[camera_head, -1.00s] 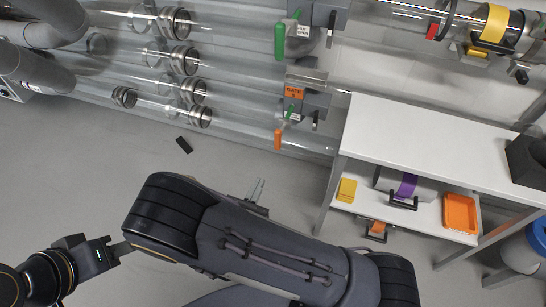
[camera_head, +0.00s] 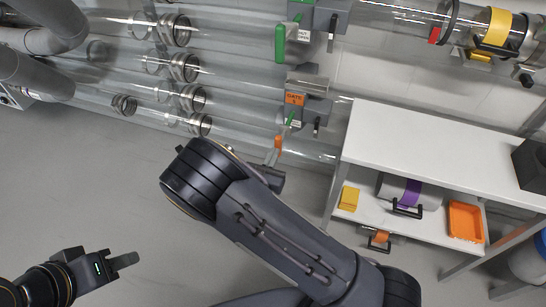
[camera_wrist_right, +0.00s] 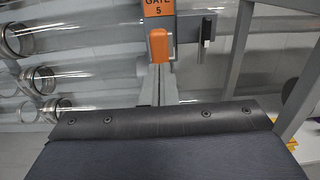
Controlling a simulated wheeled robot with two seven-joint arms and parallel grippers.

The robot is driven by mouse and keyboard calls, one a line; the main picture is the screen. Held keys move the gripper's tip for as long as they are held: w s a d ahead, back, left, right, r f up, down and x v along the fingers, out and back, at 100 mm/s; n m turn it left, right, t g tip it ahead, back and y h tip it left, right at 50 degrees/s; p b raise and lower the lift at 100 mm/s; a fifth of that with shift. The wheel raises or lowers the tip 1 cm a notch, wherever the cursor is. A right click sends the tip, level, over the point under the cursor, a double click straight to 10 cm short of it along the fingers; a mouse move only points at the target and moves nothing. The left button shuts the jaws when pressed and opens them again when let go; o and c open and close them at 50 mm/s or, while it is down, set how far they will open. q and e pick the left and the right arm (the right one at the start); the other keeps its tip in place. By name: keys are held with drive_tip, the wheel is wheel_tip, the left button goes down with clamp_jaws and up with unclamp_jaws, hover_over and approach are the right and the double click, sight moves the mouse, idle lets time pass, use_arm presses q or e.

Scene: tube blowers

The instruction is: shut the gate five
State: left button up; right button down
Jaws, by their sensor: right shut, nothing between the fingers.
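Gate five has an orange label (camera_head: 294,98) on a grey housing on the lowest clear tube. In the right wrist view the orange handle (camera_wrist_right: 160,46) is under the "GATE 5" label. My right gripper (camera_head: 272,156) is shut and empty, its tips at the lower end of the handle; whether they touch cannot be told. It also shows in the wrist view (camera_wrist_right: 157,82). My left gripper (camera_head: 125,261) is low at the left, away from the gate; its jaw opening is unclear.
Another gate with a green handle (camera_head: 280,43) is just above. A white table (camera_head: 430,140) with a lower shelf stands at the right, holding an orange tray (camera_head: 466,222) and a yellow block (camera_head: 349,198). Clear tubes run across the back. The floor at left is free.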

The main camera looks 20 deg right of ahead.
sight(284, 132)
idle(0.3)
drive_tip(key=x, duration=0.9)
drive_tip(key=shift+w+d, duration=0.15)
drive_tip(key=shift+w+d+r, duration=0.15)
drive_tip(key=shift+r, duration=0.05)
